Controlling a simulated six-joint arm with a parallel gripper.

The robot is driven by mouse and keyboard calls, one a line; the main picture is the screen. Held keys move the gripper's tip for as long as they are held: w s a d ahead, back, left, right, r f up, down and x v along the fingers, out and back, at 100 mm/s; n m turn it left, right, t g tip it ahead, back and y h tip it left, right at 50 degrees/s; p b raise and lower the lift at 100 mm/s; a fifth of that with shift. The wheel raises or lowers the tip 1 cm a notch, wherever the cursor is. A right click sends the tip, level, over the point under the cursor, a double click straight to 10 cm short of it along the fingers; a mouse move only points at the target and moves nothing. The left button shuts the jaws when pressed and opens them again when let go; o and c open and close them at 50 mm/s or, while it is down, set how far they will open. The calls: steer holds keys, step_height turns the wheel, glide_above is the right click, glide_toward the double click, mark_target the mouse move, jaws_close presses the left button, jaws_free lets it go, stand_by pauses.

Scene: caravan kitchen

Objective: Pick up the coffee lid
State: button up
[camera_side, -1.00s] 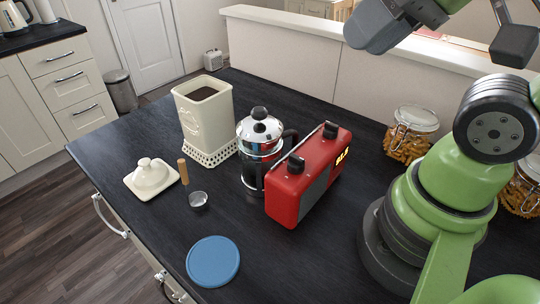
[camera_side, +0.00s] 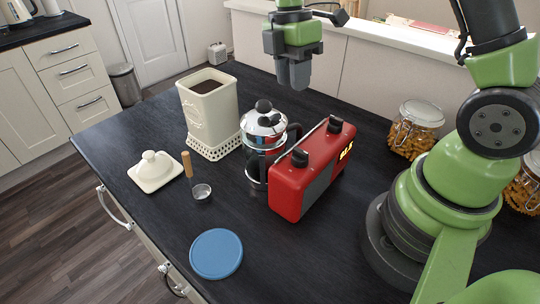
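The cream coffee lid (camera_side: 155,172) is square with a round knob on top. It lies flat on the dark counter at the left, near the counter's edge. The cream coffee canister (camera_side: 209,115) stands open behind it to the right, with dark coffee inside. My gripper (camera_side: 293,84) points down in the air above the far part of the counter, behind and above the French press. It is well to the right of the lid and higher. Its fingers look close together, but the gap between them is too small to make out. I see nothing held in it.
A scoop with a wooden handle (camera_side: 188,165) is just right of the lid. A French press (camera_side: 262,130) and a red radio (camera_side: 312,178) stand mid-counter. A blue disc (camera_side: 216,254) lies at the front. Pasta jars (camera_side: 415,130) stand at the right. A low wall (camera_side: 350,45) runs behind.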

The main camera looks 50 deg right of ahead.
steer(key=f, duration=0.3)
steer(key=s+f, duration=0.1)
steer(key=f, duration=0.2)
steer(key=s+f, duration=0.1)
steer(key=f, duration=0.2)
steer(key=shift+a, duration=0.1)
jaws_close()
